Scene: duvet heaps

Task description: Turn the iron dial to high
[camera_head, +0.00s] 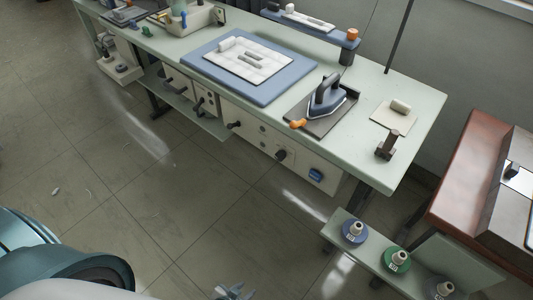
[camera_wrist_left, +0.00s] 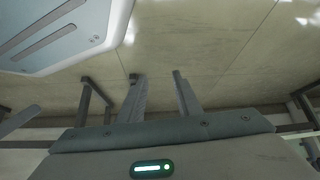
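The iron (camera_head: 328,94), dark blue-grey with a black handle, rests on a dark plate on the pale green worktable. An orange part (camera_head: 298,123) shows at the plate's front corner. Below it, the white front panel carries a black knob (camera_head: 280,155) and a small blue display (camera_head: 316,175). Another black knob (camera_head: 235,125) is further left. I cannot tell which is the iron dial, nor read any setting. My left gripper (camera_head: 232,291) shows at the bottom edge, over the floor, well away from the panel. In the left wrist view its fingers (camera_wrist_left: 155,76) are apart and empty. My right gripper is not in view.
A blue pad (camera_head: 200,66) with a white folded piece lies left of the iron. A low shelf (camera_head: 345,220) with several spools sticks out at the lower right. A brown-topped cabinet (camera_head: 465,160) stands at the right. The floor before the table is mostly clear.

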